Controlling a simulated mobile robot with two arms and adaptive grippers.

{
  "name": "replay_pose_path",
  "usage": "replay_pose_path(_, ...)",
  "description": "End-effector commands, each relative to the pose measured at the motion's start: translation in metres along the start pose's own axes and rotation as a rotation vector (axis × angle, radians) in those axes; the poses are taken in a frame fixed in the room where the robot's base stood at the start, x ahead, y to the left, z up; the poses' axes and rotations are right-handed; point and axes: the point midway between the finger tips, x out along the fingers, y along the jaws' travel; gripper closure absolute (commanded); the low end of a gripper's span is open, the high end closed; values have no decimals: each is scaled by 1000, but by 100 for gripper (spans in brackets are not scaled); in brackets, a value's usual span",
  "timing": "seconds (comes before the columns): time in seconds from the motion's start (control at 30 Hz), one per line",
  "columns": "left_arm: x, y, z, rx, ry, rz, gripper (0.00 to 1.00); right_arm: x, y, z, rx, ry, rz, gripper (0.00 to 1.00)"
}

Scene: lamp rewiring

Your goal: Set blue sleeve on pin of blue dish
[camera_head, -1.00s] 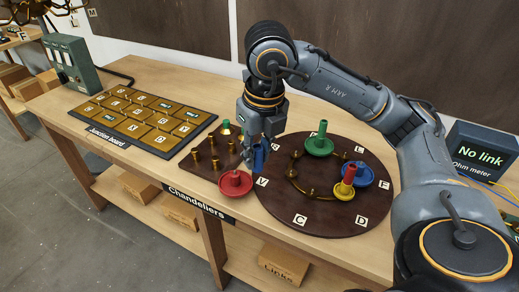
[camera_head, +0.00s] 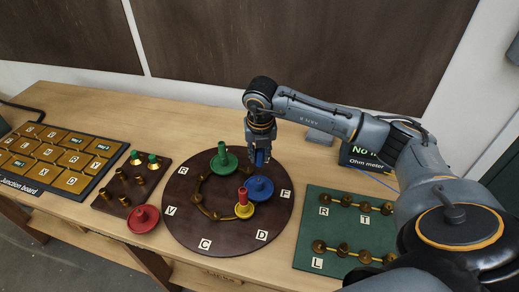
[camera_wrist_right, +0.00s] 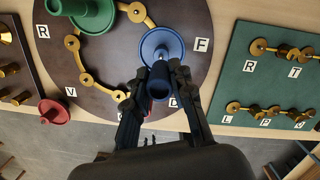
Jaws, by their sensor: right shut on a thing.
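My right gripper (camera_head: 260,158) is shut on the blue sleeve (camera_wrist_right: 159,84), a short blue tube held between the fingertips. In the head view it hangs just behind and above the blue dish (camera_head: 261,190), which sits on the right part of the round brown board (camera_head: 205,238). The wrist view shows the blue dish (camera_wrist_right: 175,46) just beyond the sleeve. My left gripper is not in view.
A yellow dish (camera_head: 244,212) with a red sleeve (camera_head: 242,194) stands close to the blue dish. A green dish with sleeve (camera_head: 223,160) is to its left. A red dish (camera_head: 143,219) sits by the small brown board. A green board (camera_head: 310,212) with brass posts lies right.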

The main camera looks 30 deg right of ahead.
Motion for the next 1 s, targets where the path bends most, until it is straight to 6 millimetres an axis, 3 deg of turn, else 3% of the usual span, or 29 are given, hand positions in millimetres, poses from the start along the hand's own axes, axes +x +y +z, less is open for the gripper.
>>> replay_pose_path(0.6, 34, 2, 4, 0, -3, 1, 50, 59, 0, -9, -1, 1, 0, 98)
replay_pose_path(1.0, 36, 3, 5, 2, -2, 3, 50, 65, 0, -10, -1, 0, 1, 98)
